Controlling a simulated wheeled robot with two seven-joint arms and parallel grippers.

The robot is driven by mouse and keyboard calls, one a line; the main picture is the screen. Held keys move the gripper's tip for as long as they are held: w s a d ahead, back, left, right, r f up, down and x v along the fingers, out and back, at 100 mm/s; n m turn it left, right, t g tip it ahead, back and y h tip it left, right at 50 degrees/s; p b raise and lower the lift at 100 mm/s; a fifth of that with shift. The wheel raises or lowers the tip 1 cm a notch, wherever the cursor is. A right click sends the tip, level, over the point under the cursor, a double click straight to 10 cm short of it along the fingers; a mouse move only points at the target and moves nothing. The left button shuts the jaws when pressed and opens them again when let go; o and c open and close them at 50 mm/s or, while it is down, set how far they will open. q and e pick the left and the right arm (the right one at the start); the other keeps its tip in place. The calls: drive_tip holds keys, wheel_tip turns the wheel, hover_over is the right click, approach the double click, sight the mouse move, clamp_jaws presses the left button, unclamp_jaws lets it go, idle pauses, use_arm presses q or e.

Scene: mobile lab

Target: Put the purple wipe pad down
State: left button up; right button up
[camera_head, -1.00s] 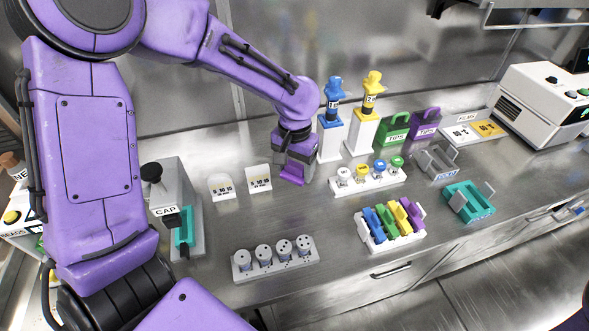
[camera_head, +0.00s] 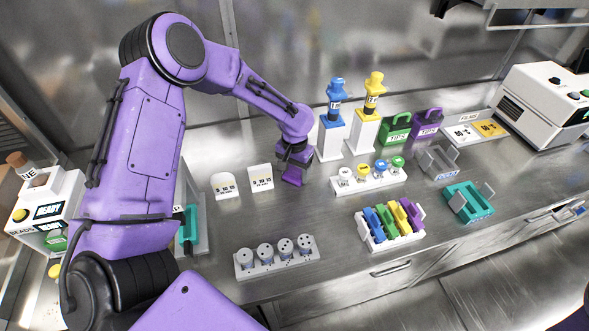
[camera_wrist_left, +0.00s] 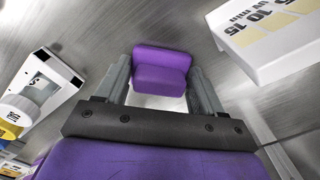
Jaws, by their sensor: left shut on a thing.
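The purple wipe pad (camera_wrist_left: 161,72) is between the two grey fingers of my left gripper (camera_wrist_left: 163,88) in the left wrist view. The fingers are shut on it. In the head view my left gripper (camera_head: 293,172) points down over the bench, with the purple pad (camera_head: 292,178) at its tips, low near the steel surface. I cannot tell whether the pad touches the bench. My right gripper is not in view.
A white rack of capped vials (camera_head: 368,182) stands to the right. Bare steel lies in front, before the rack of grey pieces (camera_head: 275,262).

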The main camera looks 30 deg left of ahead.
sight(295, 169)
use_arm(q)
drive_tip(key=o, duration=0.9)
drive_tip(key=shift+f, duration=0.1)
drive_tip(key=shift+o, duration=0.2)
wheel_tip(295, 169, up, 12)
drive_tip(key=b, duration=0.1)
drive_tip(key=shift+r, duration=0.2)
